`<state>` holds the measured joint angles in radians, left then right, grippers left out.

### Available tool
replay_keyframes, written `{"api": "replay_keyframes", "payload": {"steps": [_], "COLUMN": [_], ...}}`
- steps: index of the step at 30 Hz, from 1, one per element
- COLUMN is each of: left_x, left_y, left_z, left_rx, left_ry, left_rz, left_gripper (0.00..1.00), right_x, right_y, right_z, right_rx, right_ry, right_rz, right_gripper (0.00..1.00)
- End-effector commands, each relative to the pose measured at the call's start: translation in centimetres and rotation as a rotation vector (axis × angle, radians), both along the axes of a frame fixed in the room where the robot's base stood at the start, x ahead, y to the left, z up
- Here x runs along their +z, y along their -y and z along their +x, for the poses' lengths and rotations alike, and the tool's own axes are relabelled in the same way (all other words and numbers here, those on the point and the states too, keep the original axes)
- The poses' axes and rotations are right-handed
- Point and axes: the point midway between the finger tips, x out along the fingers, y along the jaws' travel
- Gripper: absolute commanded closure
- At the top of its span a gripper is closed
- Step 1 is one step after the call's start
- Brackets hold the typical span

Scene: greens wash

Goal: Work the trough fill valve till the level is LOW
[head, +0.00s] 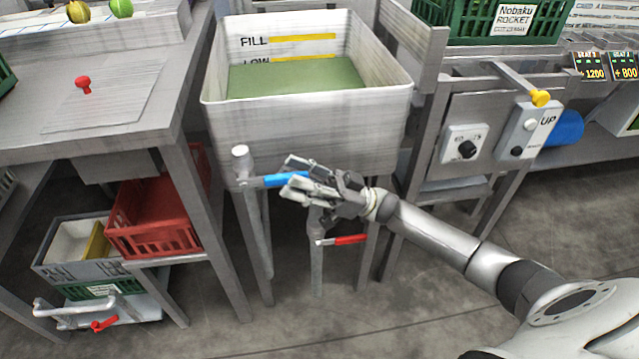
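The white trough (300,120) stands at the centre, with yellow FILL and LOW lines on its inner back wall. Green water (295,77) lies in it, its back edge at about the LOW line (300,58). A valve with a blue lever (272,181) is on the pipe at the trough's front left, the lever pointing right. My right gripper (290,178) is open, with its fingers above and below the blue lever's right part; I cannot tell whether they touch it. A red lever (345,240) sits lower, below the trough. My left gripper is out of view.
A steel table (90,150) with a red knob (83,84) is at left, red crate (160,215) beneath it. At right are a dial box (465,148) and an UP box (528,130) with a yellow-knobbed lever. Bare floor lies in front.

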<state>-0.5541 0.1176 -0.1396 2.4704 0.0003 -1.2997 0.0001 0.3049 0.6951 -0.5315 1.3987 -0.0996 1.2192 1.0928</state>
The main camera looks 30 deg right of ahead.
Motion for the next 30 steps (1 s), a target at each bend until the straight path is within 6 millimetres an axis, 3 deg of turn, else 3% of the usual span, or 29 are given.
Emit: {"api": "replay_keyframes", "payload": {"steps": [9, 15, 30], "left_x": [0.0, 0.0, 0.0], "left_y": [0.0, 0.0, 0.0], "left_z": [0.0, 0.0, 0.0], "left_rx": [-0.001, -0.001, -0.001], "left_ry": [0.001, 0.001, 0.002], "left_rz": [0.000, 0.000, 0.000], "left_gripper": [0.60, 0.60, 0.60], "right_x": [-3.8, -5.3, -5.9], "right_y": [5.5, 7.9, 8.8], "right_z": [-1.5, -2.2, -2.5], "right_rx": [-0.005, -0.003, -0.002], "right_ry": [-0.005, -0.003, -0.001], "right_rz": [-0.002, -0.001, 0.000], "right_gripper": [0.66, 0.66, 0.66]}}
